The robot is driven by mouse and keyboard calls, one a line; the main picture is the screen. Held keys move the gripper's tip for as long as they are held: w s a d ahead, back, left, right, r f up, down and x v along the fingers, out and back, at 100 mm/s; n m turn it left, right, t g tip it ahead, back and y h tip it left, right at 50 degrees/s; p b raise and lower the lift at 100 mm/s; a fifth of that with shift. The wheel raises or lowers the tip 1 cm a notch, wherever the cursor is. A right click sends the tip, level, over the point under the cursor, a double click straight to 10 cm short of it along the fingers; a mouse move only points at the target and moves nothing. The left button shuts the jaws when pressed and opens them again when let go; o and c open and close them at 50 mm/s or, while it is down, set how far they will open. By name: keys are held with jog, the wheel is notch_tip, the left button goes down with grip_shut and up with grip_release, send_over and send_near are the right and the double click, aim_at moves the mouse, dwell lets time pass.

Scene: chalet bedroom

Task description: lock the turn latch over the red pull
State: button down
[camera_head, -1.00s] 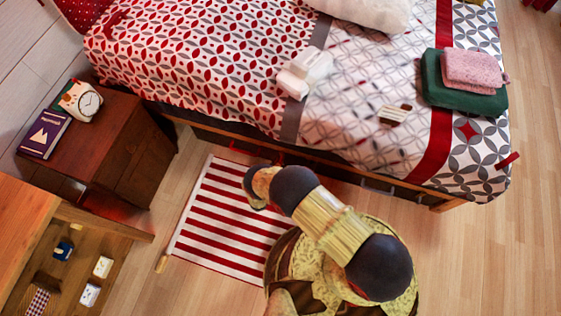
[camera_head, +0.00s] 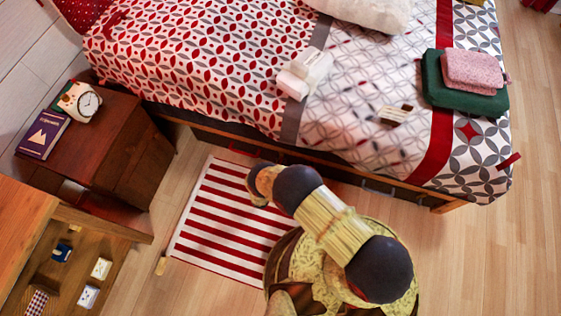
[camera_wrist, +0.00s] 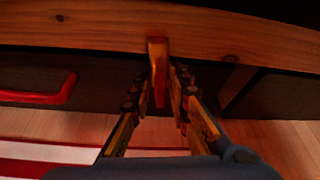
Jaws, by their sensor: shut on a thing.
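The turn latch (camera_wrist: 158,58) is a small orange-red bar on the wooden bed rail in the wrist view. It points downward, its lower end in front of the dark drawer front. My gripper (camera_wrist: 160,88) is shut on it, one finger on each side. The red pull (camera_wrist: 40,92) is a bar handle on the dark drawer front, left of the latch and lower than the rail. In the head view the red pull (camera_head: 245,152) shows faintly under the bed's edge. My gripper's fingers and the latch are hard to make out there.
The wooden bed rail (camera_wrist: 80,35) runs across above the drawers. A red-and-white striped rug (camera_head: 215,220) lies on the floor beside the bed. A brown nightstand (camera_head: 125,150) stands to the left. Bare floor (camera_head: 480,260) is free at the right.

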jog(key=shift+a+m+y, duration=0.25)
jog(key=shift+m+y, duration=0.25)
jog(key=shift+m, duration=0.2)
jog(key=shift+w, duration=0.1)
jog(key=c, duration=1.9)
grip_release()
